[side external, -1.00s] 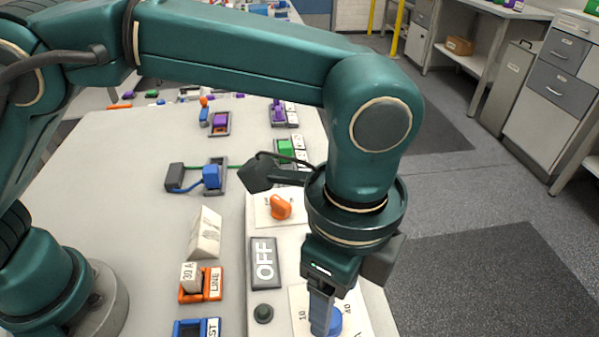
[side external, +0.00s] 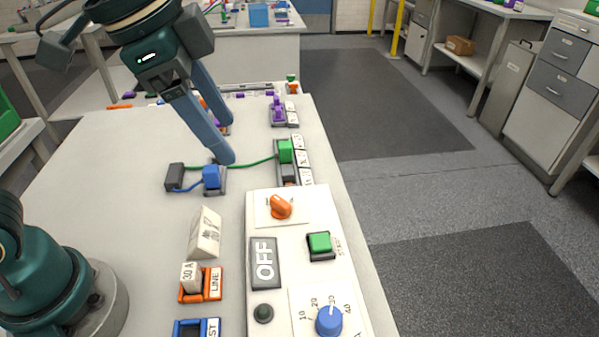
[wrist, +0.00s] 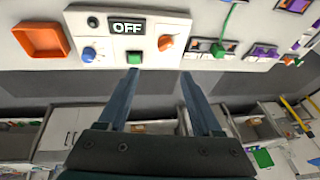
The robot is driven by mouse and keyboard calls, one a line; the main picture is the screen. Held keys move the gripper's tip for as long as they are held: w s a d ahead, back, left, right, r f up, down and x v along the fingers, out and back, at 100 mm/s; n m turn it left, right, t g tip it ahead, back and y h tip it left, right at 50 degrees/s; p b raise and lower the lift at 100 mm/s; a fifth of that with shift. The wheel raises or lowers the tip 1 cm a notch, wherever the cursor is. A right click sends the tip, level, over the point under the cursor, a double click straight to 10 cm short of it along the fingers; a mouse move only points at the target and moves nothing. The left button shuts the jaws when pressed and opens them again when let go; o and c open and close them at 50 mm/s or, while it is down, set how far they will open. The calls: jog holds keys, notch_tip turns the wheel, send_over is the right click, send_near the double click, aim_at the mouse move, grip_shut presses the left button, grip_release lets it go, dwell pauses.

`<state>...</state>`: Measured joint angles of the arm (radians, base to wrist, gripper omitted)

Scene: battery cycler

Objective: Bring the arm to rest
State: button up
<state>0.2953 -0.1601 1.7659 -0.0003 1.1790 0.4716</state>
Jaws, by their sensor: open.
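My gripper (side external: 228,142) is open and empty in the side external view. It is raised above the far part of the bench, with its fingers pointing down and to the right. In the wrist view my gripper (wrist: 160,75) shows two fingers spread apart with nothing between them. The control panel (side external: 294,222) carries an OFF display (side external: 265,262), an orange knob (side external: 281,207), a green button (side external: 320,243) and a blue dial (side external: 329,321). The wrist view shows the same panel (wrist: 110,55) beyond the fingertips.
A blue plug (side external: 211,177) and a green plug (side external: 285,151) sit in sockets with cables. A white wedge block (side external: 205,232) and an orange LINE holder (side external: 212,284) stand left of the panel. An orange tray (wrist: 41,40) shows in the wrist view. The bench's left middle is clear.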

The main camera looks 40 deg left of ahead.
jog(key=s+a+f+n+t+y, duration=0.1)
jog(key=s+a+f+n, duration=0.5)
jog(key=s+a+n, duration=0.1)
jog(key=shift+s+a+n+t, duration=0.15)
jog(key=shift+s+n+t, duration=0.2)
jog(key=shift+n, duration=0.55)
jog(key=shift+w+f, duration=0.1)
